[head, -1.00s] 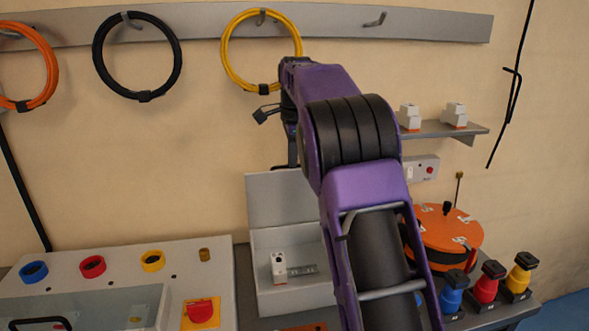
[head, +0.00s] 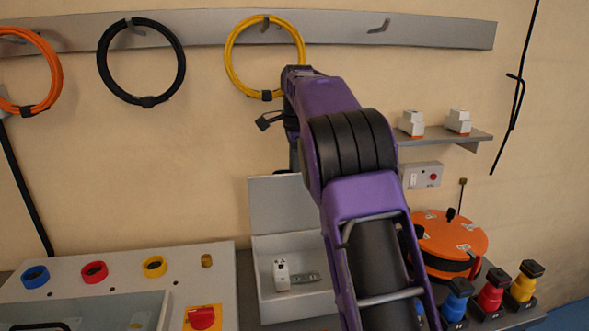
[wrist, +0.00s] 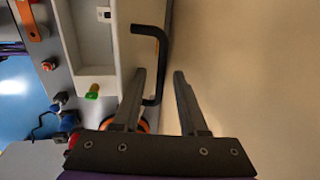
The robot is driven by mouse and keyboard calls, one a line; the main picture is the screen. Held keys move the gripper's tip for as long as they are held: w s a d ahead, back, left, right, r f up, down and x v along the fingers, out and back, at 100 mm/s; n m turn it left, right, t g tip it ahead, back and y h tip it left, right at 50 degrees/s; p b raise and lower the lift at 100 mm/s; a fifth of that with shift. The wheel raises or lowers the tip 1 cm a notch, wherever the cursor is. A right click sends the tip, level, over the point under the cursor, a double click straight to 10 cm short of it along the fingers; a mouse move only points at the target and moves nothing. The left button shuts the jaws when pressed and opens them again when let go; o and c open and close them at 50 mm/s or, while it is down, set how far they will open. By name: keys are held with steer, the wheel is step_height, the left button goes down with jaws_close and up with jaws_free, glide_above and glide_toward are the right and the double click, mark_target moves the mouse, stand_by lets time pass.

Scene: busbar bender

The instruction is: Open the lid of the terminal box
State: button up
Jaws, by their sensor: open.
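The terminal box (head: 262,302) is a light grey open-topped box on the bench, left of my arm in the head view. Its lid (head: 272,205) stands raised, about upright, at the back of the box. A white breaker and a small metal strip lie inside. In the wrist view, the lid (wrist: 130,38) carries a black bar handle (wrist: 164,62). My gripper (wrist: 160,76) is open there, with the handle between its fingers in the picture. I cannot tell whether a finger touches it.
A control panel (head: 120,262) with coloured rings and a red switch stands at left. An orange reel (head: 452,240) and blue, red and yellow connectors (head: 490,292) are at right. A shelf (head: 440,137) and hanging cable loops (head: 140,100) are on the wall.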

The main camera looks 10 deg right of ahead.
step_height(320, 180, up, 12)
steer(key=s, duration=0.2)
steer(key=shift+s, duration=0.15)
steer(key=shift+f, duration=0.1)
stand_by(0.4)
